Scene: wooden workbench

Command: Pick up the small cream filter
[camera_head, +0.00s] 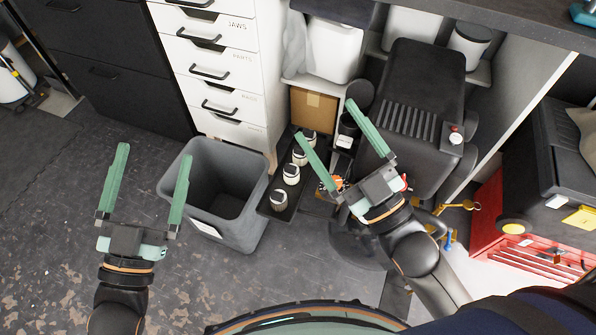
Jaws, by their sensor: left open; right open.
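Several small cream-and-dark cylindrical items stand in a row on a narrow black tray (264,208) near the middle. The nearest item (279,200) is at the tray's front end, and another item (291,174) stands behind it. I cannot tell which, if any, is the small cream filter. My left gripper (154,152) is open and empty, left of the tray, with its right finger overlapping the grey bin's left side in the picture. My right gripper (324,118) is open over the tray's far right side. Its left finger partly covers the farther items.
A grey bin (248,222) stands left of the tray. White drawers (215,72), a cardboard box (314,109) and a black machine (423,80) stand behind. A red toolbox (488,215) is at right. Floor at lower left is clear.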

